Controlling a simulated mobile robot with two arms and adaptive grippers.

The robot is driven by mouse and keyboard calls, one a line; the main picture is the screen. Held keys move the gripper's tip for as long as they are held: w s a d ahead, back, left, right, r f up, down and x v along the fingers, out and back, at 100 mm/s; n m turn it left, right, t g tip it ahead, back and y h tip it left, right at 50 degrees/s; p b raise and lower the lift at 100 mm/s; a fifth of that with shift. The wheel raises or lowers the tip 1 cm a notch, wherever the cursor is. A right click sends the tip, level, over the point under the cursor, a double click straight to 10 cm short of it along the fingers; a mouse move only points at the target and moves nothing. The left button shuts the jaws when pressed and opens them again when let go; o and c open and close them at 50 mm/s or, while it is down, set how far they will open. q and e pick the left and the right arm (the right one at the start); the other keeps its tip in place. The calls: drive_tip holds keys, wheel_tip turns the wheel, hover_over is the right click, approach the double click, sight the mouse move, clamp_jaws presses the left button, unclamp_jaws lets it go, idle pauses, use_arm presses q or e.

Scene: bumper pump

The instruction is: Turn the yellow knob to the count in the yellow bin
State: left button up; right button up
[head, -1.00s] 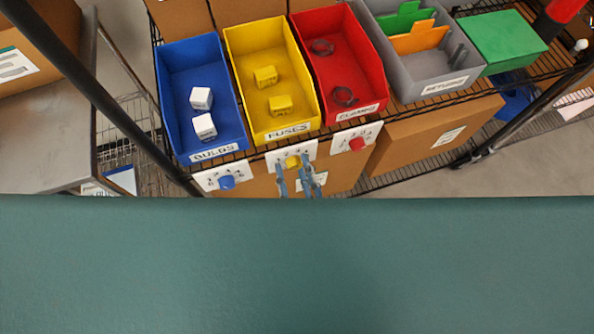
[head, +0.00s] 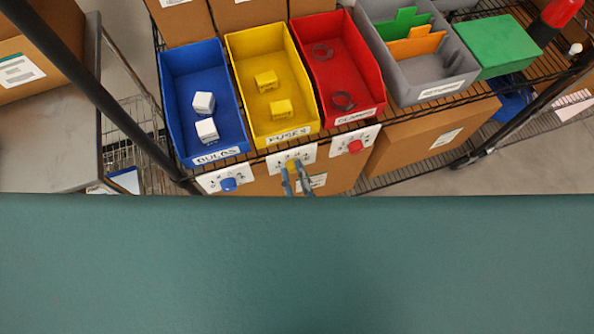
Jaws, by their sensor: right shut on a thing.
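The yellow bin (head: 245,88) stands on the rack shelf, labelled FUSES, and holds two yellow blocks, one farther back (head: 266,81) and one nearer the front (head: 281,109). The yellow knob (head: 292,164) sits on a white numbered dial plate (head: 306,152) below that bin. My right gripper (head: 294,172) reaches up from below, its two blue-grey fingers on either side of the yellow knob and shut on it. The fingers hide part of the knob, and its exact pointing is too small to read. My left gripper is not in view.
A blue bin (head: 172,98) with two white cubes and a blue knob (head: 228,184) are on the left. A red bin (head: 369,71) with two dark rings and a red knob (head: 355,146) are on the right. A grey bin (head: 393,91) and green box (head: 494,47) stand farther right.

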drive_tip(key=shift+n+p, duration=0.6)
drive_tip(key=shift+n, duration=1.6)
drive_tip(key=shift+f, duration=0.1)
drive_tip(key=o, duration=1.1)
drive_tip(key=shift+o, duration=0.2)
drive_tip(key=shift+s, duration=0.15)
drive_tip(key=v, duration=1.2)
